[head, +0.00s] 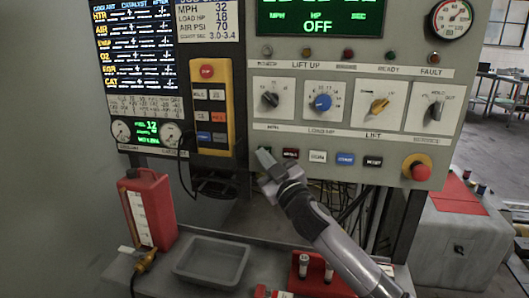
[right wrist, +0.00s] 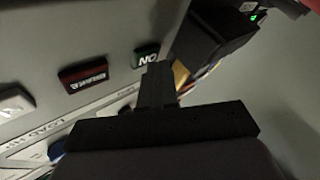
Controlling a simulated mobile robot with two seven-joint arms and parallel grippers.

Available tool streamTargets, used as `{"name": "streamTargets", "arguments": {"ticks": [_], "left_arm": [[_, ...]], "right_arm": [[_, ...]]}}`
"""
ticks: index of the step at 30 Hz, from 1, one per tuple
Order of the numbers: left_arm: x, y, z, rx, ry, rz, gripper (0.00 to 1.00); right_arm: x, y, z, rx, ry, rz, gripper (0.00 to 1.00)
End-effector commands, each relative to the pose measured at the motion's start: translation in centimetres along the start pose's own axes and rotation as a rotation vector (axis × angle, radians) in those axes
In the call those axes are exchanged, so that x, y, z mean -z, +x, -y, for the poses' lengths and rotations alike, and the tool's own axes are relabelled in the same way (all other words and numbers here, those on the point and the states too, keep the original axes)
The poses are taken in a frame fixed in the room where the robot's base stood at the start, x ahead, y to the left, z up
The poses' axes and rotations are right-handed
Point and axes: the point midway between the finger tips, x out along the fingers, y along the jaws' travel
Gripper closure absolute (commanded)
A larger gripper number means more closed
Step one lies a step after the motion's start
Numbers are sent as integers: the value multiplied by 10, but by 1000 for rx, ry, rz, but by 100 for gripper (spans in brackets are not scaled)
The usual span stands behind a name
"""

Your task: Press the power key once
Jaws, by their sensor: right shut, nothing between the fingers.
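A green key (right wrist: 146,56) lettered ON is on the grey console panel in the right wrist view, and I take it as the power key. In the head view it is mostly hidden behind my right gripper (head: 266,159), at the left end of the lower key row. My right gripper is shut and empty, its tips just beside the green key in the right wrist view (right wrist: 157,75). I cannot tell whether the tips touch the key. The display (head: 318,22) at the top reads OFF. My left gripper is not in view.
A dark red key (head: 291,153) sits right of the green key, then white, blue and black keys. A red stop button (head: 417,168) is at the panel's right end. A yellow pendant (head: 211,105) hangs left. A grey tray (head: 212,262) and red jug (head: 148,208) stand below.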

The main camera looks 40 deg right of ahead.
Motion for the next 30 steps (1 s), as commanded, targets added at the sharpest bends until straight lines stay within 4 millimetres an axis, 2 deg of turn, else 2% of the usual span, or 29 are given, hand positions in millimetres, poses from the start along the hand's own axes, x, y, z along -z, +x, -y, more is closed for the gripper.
{"name": "streamTargets", "arguments": {"ticks": [22,30], "left_arm": [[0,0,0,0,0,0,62],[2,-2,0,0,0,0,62]], "right_arm": [[-3,4,-4,-1,-1,1,100],[2,-2,1,0,-1,1,100]]}}
